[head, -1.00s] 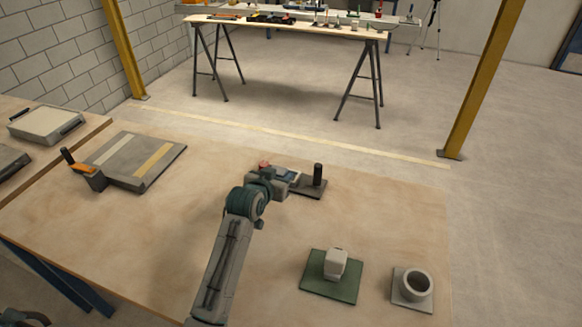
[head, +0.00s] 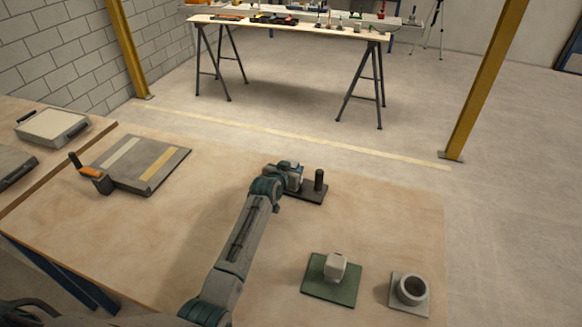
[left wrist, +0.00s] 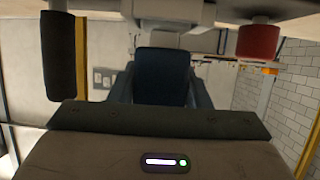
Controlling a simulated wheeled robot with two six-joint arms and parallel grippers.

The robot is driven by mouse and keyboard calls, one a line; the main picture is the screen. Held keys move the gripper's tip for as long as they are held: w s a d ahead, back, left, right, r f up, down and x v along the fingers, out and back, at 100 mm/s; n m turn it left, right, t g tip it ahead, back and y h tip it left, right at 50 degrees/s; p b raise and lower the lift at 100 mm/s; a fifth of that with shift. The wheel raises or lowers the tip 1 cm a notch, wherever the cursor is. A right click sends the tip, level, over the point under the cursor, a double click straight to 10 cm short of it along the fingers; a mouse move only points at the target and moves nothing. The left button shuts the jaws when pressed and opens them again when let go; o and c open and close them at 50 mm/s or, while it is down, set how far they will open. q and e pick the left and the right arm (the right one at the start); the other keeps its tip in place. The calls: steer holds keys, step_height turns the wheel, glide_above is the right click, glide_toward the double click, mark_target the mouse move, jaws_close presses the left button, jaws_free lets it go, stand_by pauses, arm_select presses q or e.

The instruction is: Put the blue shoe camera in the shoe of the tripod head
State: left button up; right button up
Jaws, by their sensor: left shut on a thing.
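My left gripper (head: 293,177) is shut at the tripod head, near the back of the bench. In the left wrist view, a dark blue block, which looks like the blue shoe camera (left wrist: 160,77), sits between the jaws (left wrist: 160,92). The tripod head (head: 312,193) shows as a dark flat plate with a black upright post, just right of the gripper. In the left wrist view a black post (left wrist: 60,55) stands at left and a red knob (left wrist: 258,42) at right. The gripper hides the shoe; I cannot tell whether the camera touches it. My right gripper is out of view.
A white block on a green plate (head: 322,287) and a grey ring on a pale plate (head: 411,291) stand at the front right. A grey board (head: 140,165) with an orange-handled tool (head: 91,174) lies at left. The bench's middle is clear.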

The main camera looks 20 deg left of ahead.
arm_select(q)
steer(key=shift+f, duration=0.15)
steer(key=o, duration=1.1)
steer(key=shift+c, duration=0.2)
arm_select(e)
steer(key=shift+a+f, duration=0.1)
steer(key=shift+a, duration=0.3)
arm_select(q)
steer(key=shift+s+r, duration=0.1)
steer(key=shift+r, duration=0.1)
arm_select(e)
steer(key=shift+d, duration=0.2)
arm_select(q)
steer(key=shift+s+r, duration=0.1)
steer(key=shift+s, duration=0.2)
steer(key=d+b+v, duration=0.1)
steer(key=v, duration=1)
steer(key=shift+a+b, duration=0.35)
steer(key=shift+a, duration=0.15)
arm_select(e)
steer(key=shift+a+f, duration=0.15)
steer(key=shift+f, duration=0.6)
arm_select(q)
steer(key=shift+s, duration=0.1)
